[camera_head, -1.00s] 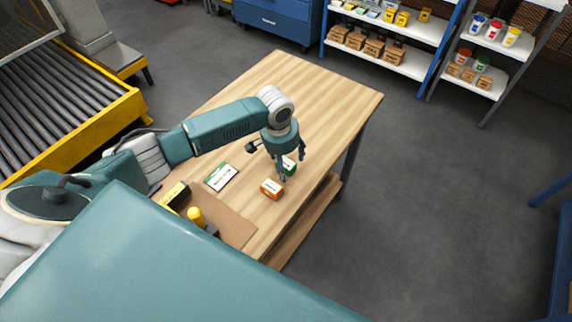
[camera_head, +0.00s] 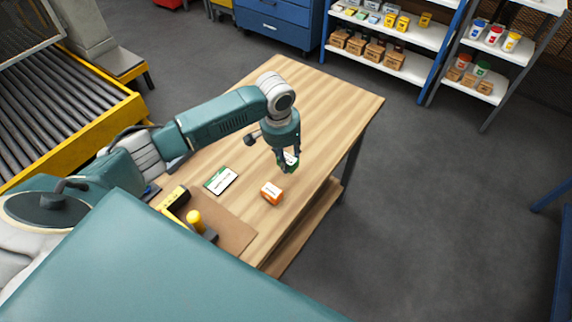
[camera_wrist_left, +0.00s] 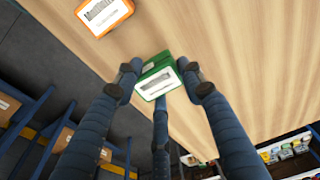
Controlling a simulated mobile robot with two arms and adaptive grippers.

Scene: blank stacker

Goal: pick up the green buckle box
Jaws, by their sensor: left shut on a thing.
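The green buckle box (camera_head: 289,163) is a small green box with a white label. It is between the fingers of my left gripper (camera_head: 287,158), which is shut on it over the wooden table. In the left wrist view the green box (camera_wrist_left: 157,76) sits between the dark fingers of the gripper (camera_wrist_left: 160,84), its label facing the camera. The fingers hide part of the box in the head view. It seems held just above the table, though the exact gap is hard to tell. My right gripper is not in view.
An orange box (camera_head: 271,192) stands on the table (camera_head: 330,105) just in front of the green one. A green-and-white card (camera_head: 220,180) lies to the left. A yellow-topped object (camera_head: 195,219) stands on a brown mat (camera_head: 236,231). The table's far part is clear.

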